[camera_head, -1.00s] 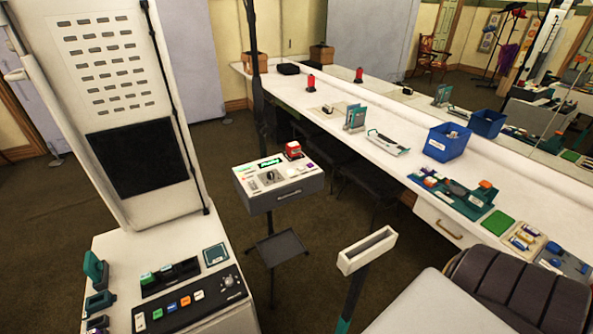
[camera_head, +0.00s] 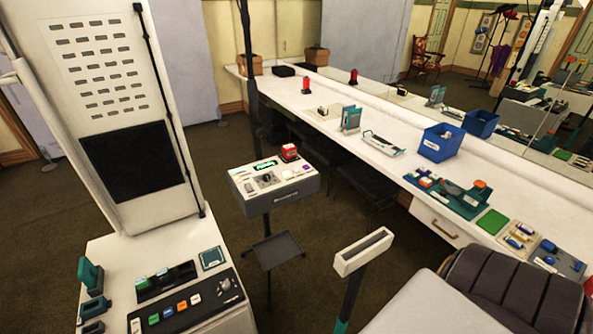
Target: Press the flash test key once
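A white and grey control box (camera_head: 285,198) stands on a dark stand in the middle of the head view. Its top carries a lit green display (camera_head: 264,166), a dark knob (camera_head: 266,180), a red block-like part (camera_head: 289,152) and several small keys. Another dark key panel (camera_head: 187,305) with green, blue, orange and white keys lies on the white counter at lower left. The key labels are too small to read, so I cannot tell which is the flash test key. Neither of my grippers is in view.
A small dark tray (camera_head: 273,250) sits on the stand below the box. A white open-topped holder on a post (camera_head: 363,252) stands to its right. A long white counter (camera_head: 330,98) with a blue bin (camera_head: 440,145) runs along the mirror. A dark padded seat (camera_head: 500,285) fills the lower right.

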